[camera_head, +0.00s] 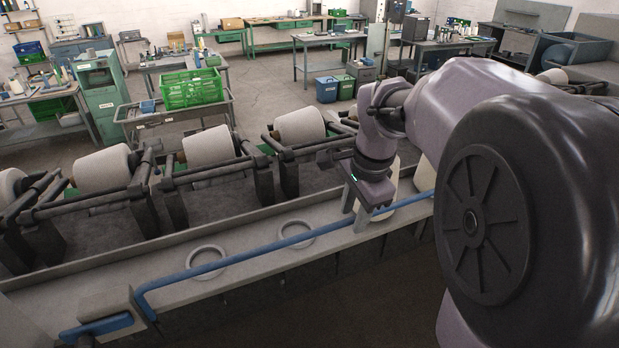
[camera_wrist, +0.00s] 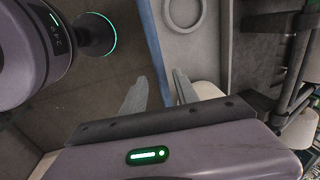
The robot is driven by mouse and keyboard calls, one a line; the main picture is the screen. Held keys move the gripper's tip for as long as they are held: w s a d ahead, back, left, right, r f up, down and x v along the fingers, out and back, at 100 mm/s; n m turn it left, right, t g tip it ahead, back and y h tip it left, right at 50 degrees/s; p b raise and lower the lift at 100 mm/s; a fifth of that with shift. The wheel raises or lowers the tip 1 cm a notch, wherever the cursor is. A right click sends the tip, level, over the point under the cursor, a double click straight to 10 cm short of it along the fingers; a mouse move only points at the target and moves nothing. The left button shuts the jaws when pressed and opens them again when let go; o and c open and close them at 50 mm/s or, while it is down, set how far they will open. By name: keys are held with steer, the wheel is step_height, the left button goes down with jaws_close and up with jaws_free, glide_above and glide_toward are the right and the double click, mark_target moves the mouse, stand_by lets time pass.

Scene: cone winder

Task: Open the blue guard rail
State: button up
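The blue guard rail (camera_head: 250,252) runs along the front of the grey ledge, from a bracket at lower left up toward the right. It looks lowered across the ledge front. My gripper (camera_head: 352,220) is over the rail, right of the middle. In the wrist view the rail (camera_wrist: 153,45) passes between the two spread fingers of my gripper (camera_wrist: 159,77), with a gap visible on each side. The gripper is open and holds nothing. The rail's right end is hidden behind my arm in the head view.
The grey ledge (camera_head: 100,303) carries two pale rings (camera_head: 296,233). Behind it stand dark winder frames with white cones (camera_head: 209,146). A pale cone (camera_head: 400,186) is close behind my gripper. The floor in front of the ledge is clear. Benches and a green crate (camera_head: 191,88) are farther back.

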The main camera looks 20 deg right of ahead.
steer(key=shift+w+d+f, duration=0.1)
steer(key=shift+w+f, duration=0.15)
steer(key=shift+f, duration=0.05)
steer(key=shift+s+r, duration=0.1)
jaws_close()
stand_by(1.2)
